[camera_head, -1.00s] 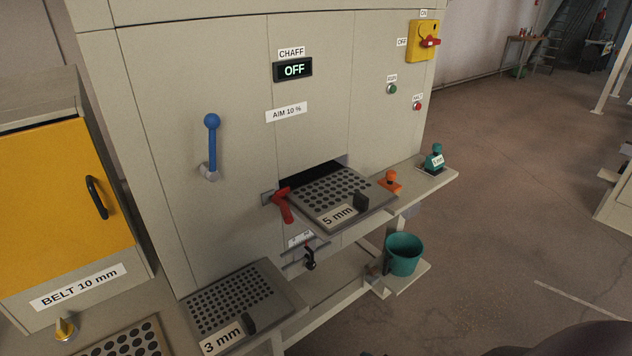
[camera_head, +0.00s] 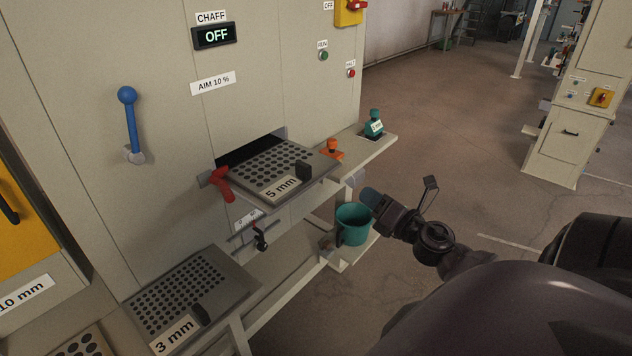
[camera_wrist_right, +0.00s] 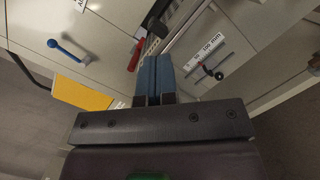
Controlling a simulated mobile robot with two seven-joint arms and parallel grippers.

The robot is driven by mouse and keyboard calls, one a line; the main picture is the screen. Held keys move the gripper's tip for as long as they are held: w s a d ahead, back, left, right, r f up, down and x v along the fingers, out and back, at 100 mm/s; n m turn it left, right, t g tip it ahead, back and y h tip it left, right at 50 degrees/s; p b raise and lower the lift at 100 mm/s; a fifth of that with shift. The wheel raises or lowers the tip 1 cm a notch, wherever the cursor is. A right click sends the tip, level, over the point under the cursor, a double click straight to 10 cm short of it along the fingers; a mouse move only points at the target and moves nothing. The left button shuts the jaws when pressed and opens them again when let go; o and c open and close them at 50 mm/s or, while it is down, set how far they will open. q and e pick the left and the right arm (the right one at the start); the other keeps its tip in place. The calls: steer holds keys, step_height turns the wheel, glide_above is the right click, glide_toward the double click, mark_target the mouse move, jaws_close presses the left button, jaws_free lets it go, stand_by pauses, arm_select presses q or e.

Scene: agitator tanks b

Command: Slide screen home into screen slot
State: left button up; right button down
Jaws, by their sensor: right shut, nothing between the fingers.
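The 5 mm screen (camera_head: 265,170), a grey perforated plate with a black handle (camera_head: 303,171), sits partly in the dark screen slot (camera_head: 250,147) of the machine and sticks out toward the front. A red lever (camera_head: 222,184) is at the slot's left side. My right gripper (camera_head: 369,196) is to the right of the screen and apart from it, near the teal bucket. In the right wrist view its blue fingers (camera_wrist_right: 153,78) are together with nothing between them. The screen's edge shows only partly there, beyond the fingers. My left gripper is not in view.
A 3 mm screen (camera_head: 190,296) lies on the lower left ledge. A teal bucket (camera_head: 352,226) stands on a low shelf by my right gripper. An orange knob piece (camera_head: 333,148) and a teal bottle (camera_head: 374,125) stand on the right shelf.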

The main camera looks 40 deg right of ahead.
steer(key=n+y, duration=0.1)
steer(key=n, duration=0.3)
steer(key=n+g+y+p, duration=0.1)
steer(key=n+y+p, duration=0.15)
steer(key=n, duration=0.35)
glide_toward(309, 175)
steer(key=shift+h, duration=0.35)
steer(key=w, duration=0.4)
steer(key=w+a, duration=0.1)
steer(key=w, duration=0.1)
steer(key=shift+r+p, duration=0.25)
steer(key=shift+p, duration=0.1)
steer(key=shift+w+a, duration=0.1)
steer(key=shift+w, duration=0.6)
steer(key=shift+w, duration=0.1)
steer(key=shift+w+a, duration=0.2)
steer(key=shift+w, duration=1.75)
steer(key=shift+s, duration=0.1)
steer(key=shift+f, duration=0.1)
